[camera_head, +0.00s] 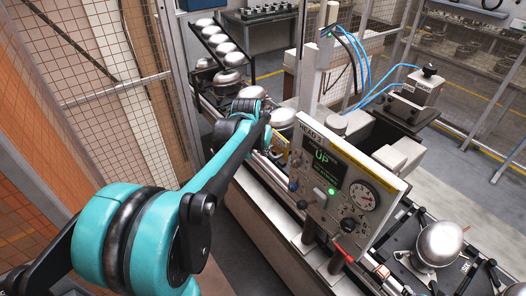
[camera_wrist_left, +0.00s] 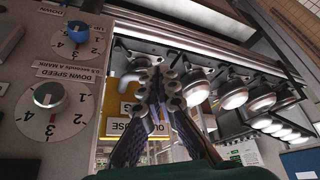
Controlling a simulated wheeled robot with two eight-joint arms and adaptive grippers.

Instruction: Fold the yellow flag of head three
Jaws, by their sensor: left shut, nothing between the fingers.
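The HEAD 3 panel (camera_head: 340,185) stands at the middle of the head view, with a green "UP" display, a dial and knobs. The yellow flag (camera_head: 281,143) shows as a small yellow patch at the panel's left edge. In the left wrist view a yellow plate (camera_wrist_left: 119,124) with lettering lies behind the fingers, partly hidden by them. My left gripper (camera_wrist_left: 160,84) is shut and empty, its fingertips together in front of the plate's right part. Whether they touch it I cannot tell. In the head view my left arm reaches to the panel's left side. My right gripper is out of view.
Several silver domed compressors (camera_head: 229,78) line the conveyor behind the panel, and another dome (camera_head: 440,243) sits on a pallet at right. Panel knobs (camera_wrist_left: 49,95) are close at left in the wrist view. A mesh fence (camera_head: 110,50) stands at left. Blue hoses (camera_head: 375,88) hang behind the panel.

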